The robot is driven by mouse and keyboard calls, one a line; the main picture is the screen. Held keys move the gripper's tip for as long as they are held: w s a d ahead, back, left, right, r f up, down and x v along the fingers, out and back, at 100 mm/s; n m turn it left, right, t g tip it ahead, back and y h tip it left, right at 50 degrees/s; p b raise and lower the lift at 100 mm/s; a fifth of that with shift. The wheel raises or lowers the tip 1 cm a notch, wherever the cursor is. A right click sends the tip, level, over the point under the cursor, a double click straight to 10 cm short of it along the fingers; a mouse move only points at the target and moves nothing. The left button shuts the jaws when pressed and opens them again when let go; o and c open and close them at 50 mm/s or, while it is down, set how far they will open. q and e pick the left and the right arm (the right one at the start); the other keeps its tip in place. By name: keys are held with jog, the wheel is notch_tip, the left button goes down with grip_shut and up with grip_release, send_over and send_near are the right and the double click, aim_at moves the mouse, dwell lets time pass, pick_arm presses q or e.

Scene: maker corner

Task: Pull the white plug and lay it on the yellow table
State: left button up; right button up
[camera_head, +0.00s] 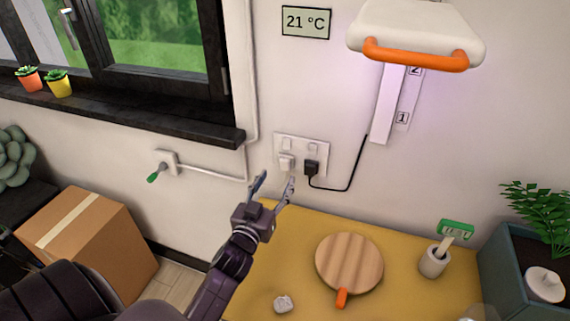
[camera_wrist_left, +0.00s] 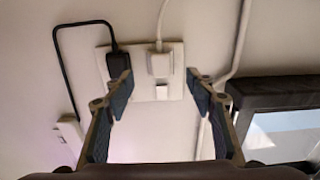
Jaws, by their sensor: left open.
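The white plug (camera_head: 287,162) sits in the left side of a white double wall socket (camera_head: 301,143), just above the back of the yellow table (camera_head: 380,296). A black plug (camera_head: 312,168) is in the right side. My left gripper (camera_head: 273,182) is open and empty, below and left of the white plug, pointing up at the wall. In the left wrist view, which looks upside down, the white plug (camera_wrist_left: 159,65) appears between the open fingers (camera_wrist_left: 159,80), with its white cable. The fingers look short of it. My right gripper is out of view.
On the table are a round wooden board (camera_head: 349,262) with an orange handle, a small whitish lump (camera_head: 283,304) and a cup (camera_head: 435,261) with a green-headed brush. A cardboard box (camera_head: 90,240) stands left. A white lamp (camera_head: 415,30) hangs above. The table's back left is clear.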

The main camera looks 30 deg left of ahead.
aim_at(284, 166)
pick_arm(q)
jog(key=x, duration=0.5)
jog(key=shift+w+a+b, duration=0.25)
jog(key=shift+w+b, duration=0.1)
jog(key=shift+w, duration=0.35)
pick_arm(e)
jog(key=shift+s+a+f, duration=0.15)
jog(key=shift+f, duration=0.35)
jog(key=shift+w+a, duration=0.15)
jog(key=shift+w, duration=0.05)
pick_arm(q)
jog(key=shift+p, duration=0.3)
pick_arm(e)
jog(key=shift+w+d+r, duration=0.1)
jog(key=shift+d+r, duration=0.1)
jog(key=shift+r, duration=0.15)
pick_arm(q)
grip_shut()
